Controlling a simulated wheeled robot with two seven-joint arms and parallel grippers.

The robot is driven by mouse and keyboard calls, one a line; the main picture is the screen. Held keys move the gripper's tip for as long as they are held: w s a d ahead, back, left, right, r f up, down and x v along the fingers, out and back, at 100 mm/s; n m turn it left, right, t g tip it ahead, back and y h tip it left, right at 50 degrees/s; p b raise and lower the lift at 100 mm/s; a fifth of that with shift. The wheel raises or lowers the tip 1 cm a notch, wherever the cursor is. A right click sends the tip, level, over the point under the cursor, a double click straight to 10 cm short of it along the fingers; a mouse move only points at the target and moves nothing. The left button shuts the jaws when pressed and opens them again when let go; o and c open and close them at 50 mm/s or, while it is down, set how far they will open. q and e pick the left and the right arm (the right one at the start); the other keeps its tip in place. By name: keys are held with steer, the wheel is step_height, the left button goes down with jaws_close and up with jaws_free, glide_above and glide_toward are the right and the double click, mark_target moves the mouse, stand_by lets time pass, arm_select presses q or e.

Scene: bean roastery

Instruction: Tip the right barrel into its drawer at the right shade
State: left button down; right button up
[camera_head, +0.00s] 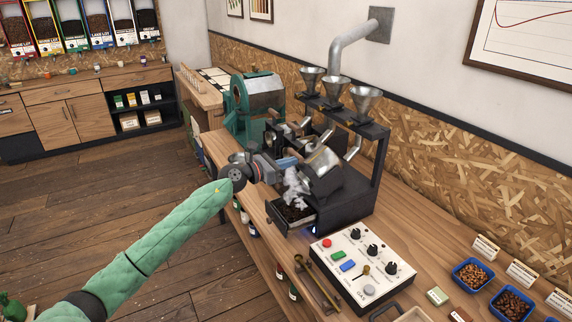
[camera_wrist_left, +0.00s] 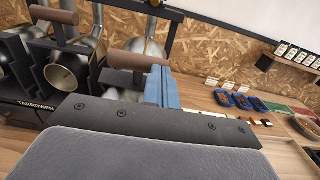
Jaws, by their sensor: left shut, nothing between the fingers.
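The three-barrel sample roaster (camera_head: 345,205) stands on the bench. Its right barrel (camera_head: 322,160) is silver and looks tilted forward over its drawer (camera_head: 293,222). The drawer is pulled out and holds dark brown beans (camera_head: 294,209); whitish smoke (camera_head: 296,187) hangs between barrel and drawer. My left gripper (camera_head: 288,163) is shut and empty, just left of the right barrel. In the wrist view its blue fingers (camera_wrist_left: 162,88) are together beside a brown bar handle (camera_wrist_left: 137,61); I cannot tell whether they touch. My right gripper is out of view.
A control panel (camera_head: 358,262) with knobs and coloured buttons lies in front of the roaster. Three funnels (camera_head: 338,87) stand above it. A green machine (camera_head: 252,103) is behind. Blue trays of beans (camera_head: 473,273) sit to the right. A brass scoop (camera_head: 318,283) lies at the bench edge.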

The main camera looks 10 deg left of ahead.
arm_select(q)
steer(key=shift+w+d+r, duration=0.35)
steer(key=shift+d+r, duration=0.1)
steer(key=shift+r, duration=0.05)
step_height(320, 180, up, 2)
glide_above(315, 164)
steer(key=s+v, duration=0.1)
steer(key=v, duration=0.2)
steer(key=shift+w+d+r, duration=0.1)
steer(key=shift+w+d, duration=0.25)
steer(key=shift+w, duration=0.05)
steer(key=shift+w+d+b, duration=0.25)
steer(key=shift+d+b, duration=0.05)
steer(key=shift+w+d+r, duration=0.15)
steer(key=shift+w+d, duration=0.2)
steer(key=shift+d, duration=0.2)
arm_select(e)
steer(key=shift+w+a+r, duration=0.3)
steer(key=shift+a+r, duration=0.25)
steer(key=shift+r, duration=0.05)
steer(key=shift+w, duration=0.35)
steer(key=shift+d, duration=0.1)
